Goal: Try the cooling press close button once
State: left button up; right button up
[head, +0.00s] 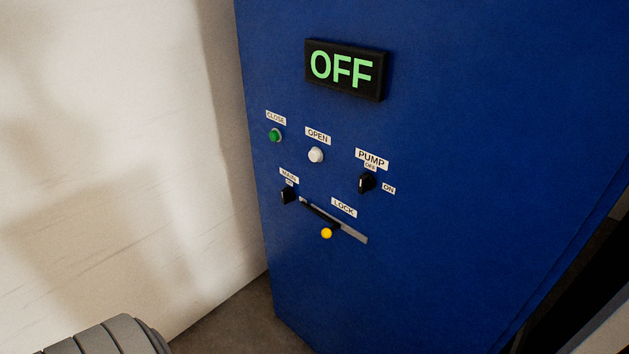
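A blue panel (440,190) carries the press controls. The green close button (274,135) sits at its upper left, under a CLOSE label (276,118). A white open button (316,155) is to its right, under an OPEN label. A display (345,69) above reads OFF in green. Neither gripper is in view, and nothing touches the close button.
A black pump knob (366,183) and a smaller black knob (288,196) are on the panel. A pale wall (110,150) stands left; the space before the buttons is clear.

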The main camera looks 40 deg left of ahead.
aim_at(273, 135)
jog(key=u, duration=1.2)
